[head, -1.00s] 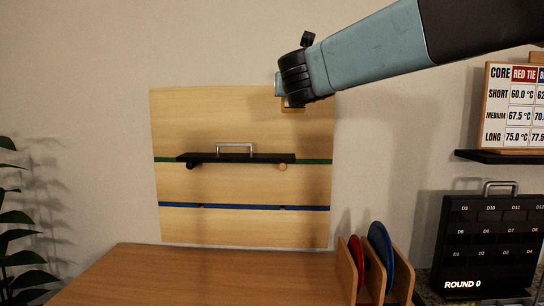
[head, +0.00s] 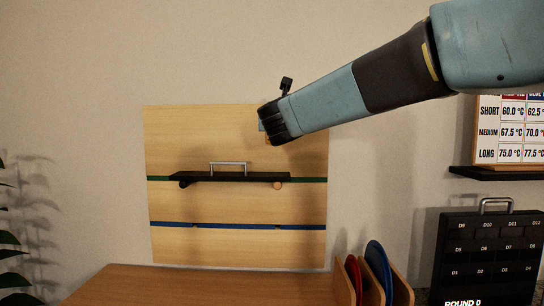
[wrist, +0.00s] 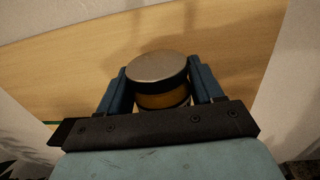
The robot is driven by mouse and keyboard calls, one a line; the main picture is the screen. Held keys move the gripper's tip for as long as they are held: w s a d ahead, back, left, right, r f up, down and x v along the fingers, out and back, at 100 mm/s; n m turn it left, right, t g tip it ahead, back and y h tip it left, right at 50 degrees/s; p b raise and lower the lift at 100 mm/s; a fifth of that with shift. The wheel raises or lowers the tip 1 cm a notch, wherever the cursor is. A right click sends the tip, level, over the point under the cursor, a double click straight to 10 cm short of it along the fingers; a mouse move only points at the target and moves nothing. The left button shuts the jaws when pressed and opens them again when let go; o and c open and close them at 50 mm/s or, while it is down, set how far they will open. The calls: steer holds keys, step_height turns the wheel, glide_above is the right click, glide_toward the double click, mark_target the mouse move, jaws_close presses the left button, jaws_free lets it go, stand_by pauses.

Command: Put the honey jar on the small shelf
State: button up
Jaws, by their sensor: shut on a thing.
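The honey jar (wrist: 160,92) has a grey lid and an amber body with dark bands. It stands between the two blue fingers of my gripper (wrist: 160,90) in the wrist view, and they are shut on it. In the head view my gripper (head: 264,127) is in front of the upper right part of the wooden panel; only a sliver of amber shows below it. The small shelf (head: 230,177) is a black ledge with a metal handle, mounted on the panel along a green stripe. The jar is held above the shelf's right half, apart from it. Depth between them is unclear.
The wooden panel (head: 235,205) also carries a blue stripe. A wooden table (head: 180,287) is below, with a rack holding red and blue discs (head: 378,268) at right. A black numbered case (head: 490,255) and a chart on a ledge (head: 508,173) stand further right.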

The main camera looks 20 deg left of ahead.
mark_target(270, 152)
steer(key=w+a+f, duration=0.1)
steer(key=f, duration=0.1)
steer(key=w+a+f, duration=0.1)
steer(key=w+f, duration=0.1)
steer(key=w+a+f, duration=0.1)
steer(key=f, duration=0.1)
steer(key=shift+w, duration=0.4)
step_height(270, 152, down, 3)
steer(key=shift+w+f, duration=0.1)
steer(key=shift+f, duration=0.05)
steer(key=o, duration=1.3)
steer(key=v, duration=1.2)
